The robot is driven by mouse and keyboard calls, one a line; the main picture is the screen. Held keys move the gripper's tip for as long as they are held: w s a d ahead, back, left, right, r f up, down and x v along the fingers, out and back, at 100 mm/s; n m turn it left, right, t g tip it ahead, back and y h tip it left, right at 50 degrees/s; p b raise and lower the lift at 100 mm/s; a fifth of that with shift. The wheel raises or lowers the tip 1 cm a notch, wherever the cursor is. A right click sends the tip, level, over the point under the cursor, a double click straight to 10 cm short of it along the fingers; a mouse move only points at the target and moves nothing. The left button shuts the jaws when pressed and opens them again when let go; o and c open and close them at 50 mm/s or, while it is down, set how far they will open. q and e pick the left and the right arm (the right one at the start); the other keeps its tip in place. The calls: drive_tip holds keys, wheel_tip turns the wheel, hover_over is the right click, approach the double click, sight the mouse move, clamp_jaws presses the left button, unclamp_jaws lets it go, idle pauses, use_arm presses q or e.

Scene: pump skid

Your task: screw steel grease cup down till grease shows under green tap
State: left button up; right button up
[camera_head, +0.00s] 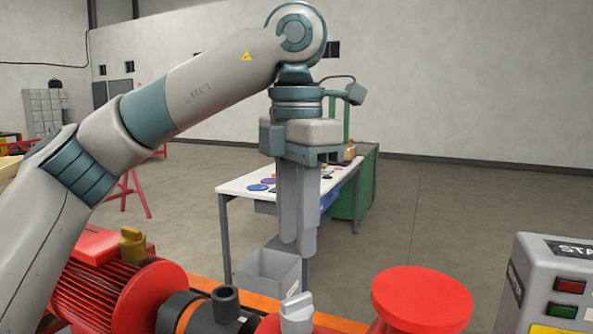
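A steel-grey cup with a flat wing-like top (297,310), apparently the steel grease cup, stands on a red housing at the bottom middle. My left gripper (298,250) points straight down above and behind it in the picture, apart from it. Its two long grey fingers overlap from this side, so the gap between them cannot be judged; nothing shows held at their tips. A brass-coloured cup (132,246) of similar shape sits on the red finned motor (110,290) at left. I cannot make out a green tap or any grease. My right gripper is out of view.
A red round disc (422,292) stands right of the steel cup. A grey control box (550,285) with red and green buttons is at far right. A dark pipe stub (226,302) rises left of the cup. A grey bin (268,272) and white-topped bench (240,186) stand behind.

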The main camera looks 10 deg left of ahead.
use_arm(q)
wheel_tip(320, 180, up, 8)
drive_tip(key=shift+p, duration=0.4)
drive_tip(key=shift+r, duration=0.1)
idle(1.2)
